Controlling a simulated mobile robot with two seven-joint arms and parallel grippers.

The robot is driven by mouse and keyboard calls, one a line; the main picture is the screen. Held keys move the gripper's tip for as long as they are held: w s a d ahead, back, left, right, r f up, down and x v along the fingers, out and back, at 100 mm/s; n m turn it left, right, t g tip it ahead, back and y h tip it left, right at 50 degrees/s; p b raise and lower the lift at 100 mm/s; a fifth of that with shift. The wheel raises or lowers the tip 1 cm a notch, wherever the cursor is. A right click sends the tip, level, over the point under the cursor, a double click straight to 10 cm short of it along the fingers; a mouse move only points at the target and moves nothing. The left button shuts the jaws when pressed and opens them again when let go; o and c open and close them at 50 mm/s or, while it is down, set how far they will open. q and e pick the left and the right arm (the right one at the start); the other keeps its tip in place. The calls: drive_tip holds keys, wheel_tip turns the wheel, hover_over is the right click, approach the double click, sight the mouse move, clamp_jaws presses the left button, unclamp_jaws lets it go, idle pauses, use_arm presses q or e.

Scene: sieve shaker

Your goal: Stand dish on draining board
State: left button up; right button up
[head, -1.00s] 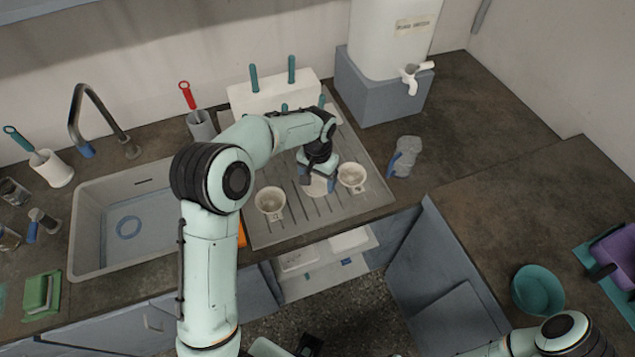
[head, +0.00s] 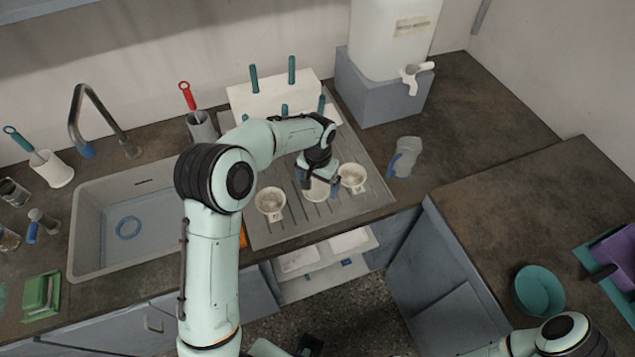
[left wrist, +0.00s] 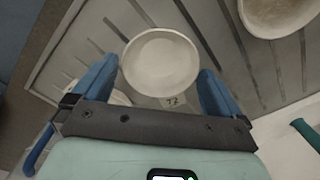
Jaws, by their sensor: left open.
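Three small white dishes are on the grey ribbed draining board (head: 290,225). The left dish (head: 270,203) and the right dish (head: 352,177) stand with their open tops up. The middle dish (head: 317,192) is partly hidden by my left gripper (head: 321,185). In the left wrist view this dish (left wrist: 160,62) shows its round opening and a label reading 72. My left gripper (left wrist: 157,88) is open, with its blue fingers either side of the dish's near part. Gaps show between dish and fingers. My right gripper is out of view.
A white block with teal-handled tools (head: 275,98) stands behind the board, and a sink (head: 88,235) lies to its left. A clear item with a blue part (head: 405,155) lies right of the board.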

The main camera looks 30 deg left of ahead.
sight(318, 192)
use_arm(q)
wheel_tip(318, 192, up, 12)
drive_tip(key=p, duration=0.1)
drive_tip(key=shift+f, duration=0.15)
drive_tip(key=shift+f, duration=0.1)
idle(0.5)
